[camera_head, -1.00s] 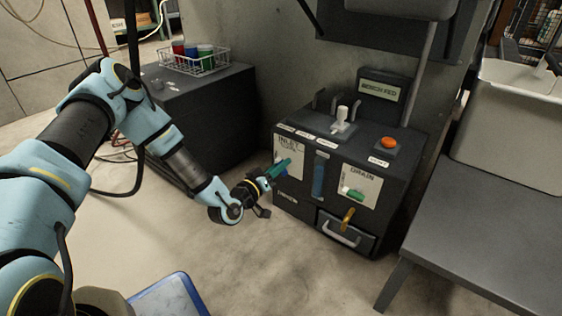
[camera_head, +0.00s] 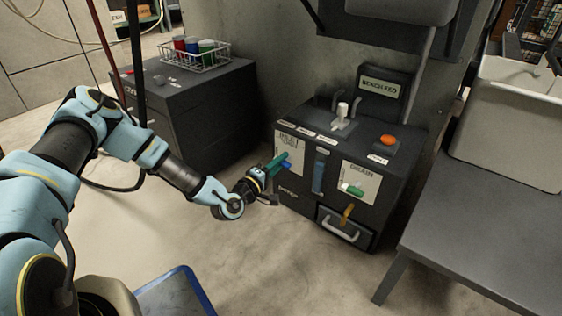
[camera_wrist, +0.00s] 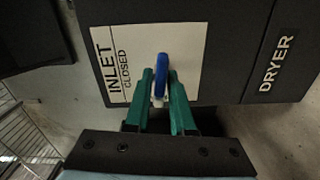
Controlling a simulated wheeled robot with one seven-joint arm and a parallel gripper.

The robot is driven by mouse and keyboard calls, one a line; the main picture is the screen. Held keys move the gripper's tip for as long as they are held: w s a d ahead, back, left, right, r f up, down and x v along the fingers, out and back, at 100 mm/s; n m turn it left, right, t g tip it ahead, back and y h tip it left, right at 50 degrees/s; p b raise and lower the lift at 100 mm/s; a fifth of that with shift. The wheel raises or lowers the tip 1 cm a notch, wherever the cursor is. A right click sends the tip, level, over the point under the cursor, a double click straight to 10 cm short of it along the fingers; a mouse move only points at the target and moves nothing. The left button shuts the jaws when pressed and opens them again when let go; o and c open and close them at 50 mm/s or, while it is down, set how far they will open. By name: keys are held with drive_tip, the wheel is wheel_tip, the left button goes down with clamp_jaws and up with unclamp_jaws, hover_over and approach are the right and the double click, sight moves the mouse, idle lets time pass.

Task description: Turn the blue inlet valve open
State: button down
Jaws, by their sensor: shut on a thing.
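The blue inlet valve handle (camera_wrist: 161,76) sits on a white panel marked INLET and CLOSED (camera_wrist: 112,70) on the front of a dark dryer unit (camera_head: 301,203). In the wrist view my gripper (camera_wrist: 162,82) has its green fingers on both sides of the blue handle and is shut on it. In the head view my gripper (camera_head: 277,163) reaches the left part of the unit's front, and a bit of the blue handle (camera_head: 286,165) shows beside the fingers. The rest of the handle is hidden by the fingers there.
An orange button (camera_head: 388,139) is on top. A grey bench (camera_head: 480,225) stands right; a dark cabinet (camera_head: 205,115) stands behind left.

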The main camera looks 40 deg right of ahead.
drive_tip(key=shift+f+n, duration=0.1)
drive_tip(key=shift+n, duration=0.6)
drive_tip(key=c, duration=0.9)
unclamp_jaws()
drive_tip(key=shift+a, duration=0.1)
drive_tip(key=p+v, duration=0.3)
drive_tip(key=v, duration=0.7)
drive_tip(key=shift+s+a, duration=0.1)
drive_tip(key=shift+a, duration=0.25)
drive_tip(key=shift+p, duration=0.3)
